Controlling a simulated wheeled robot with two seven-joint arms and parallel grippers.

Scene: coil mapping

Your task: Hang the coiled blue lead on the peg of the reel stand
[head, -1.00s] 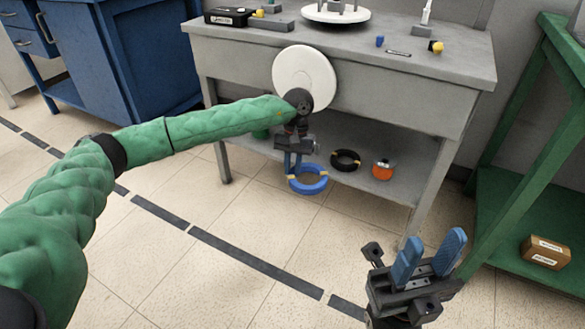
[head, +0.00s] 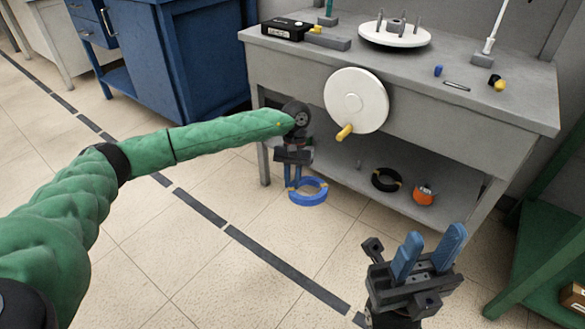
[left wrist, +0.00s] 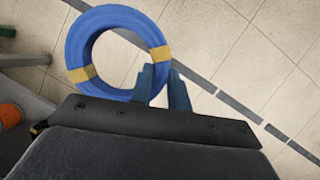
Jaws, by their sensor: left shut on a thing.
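The coiled blue lead (head: 316,201) is a ring with yellow ties. It hangs from my left gripper (head: 292,180), low beside the bench's left front leg and above the floor. In the left wrist view the lead (left wrist: 80,45) shows at the fingertips of my left gripper (left wrist: 163,82), which is shut on its rim. My right gripper (head: 434,234) is open and empty at the lower right. A white disc (head: 352,90) with a yellow handle (head: 345,132) is at the bench front. A white round plate (head: 380,38) with several upright pegs stands on the bench. I cannot tell which is the reel stand.
The grey bench (head: 460,115) has a lower shelf with a black coil (head: 376,182) and an orange item (head: 423,194). A blue cabinet (head: 215,60) stands left, a green rack (head: 540,250) right. The tiled floor in front is clear.

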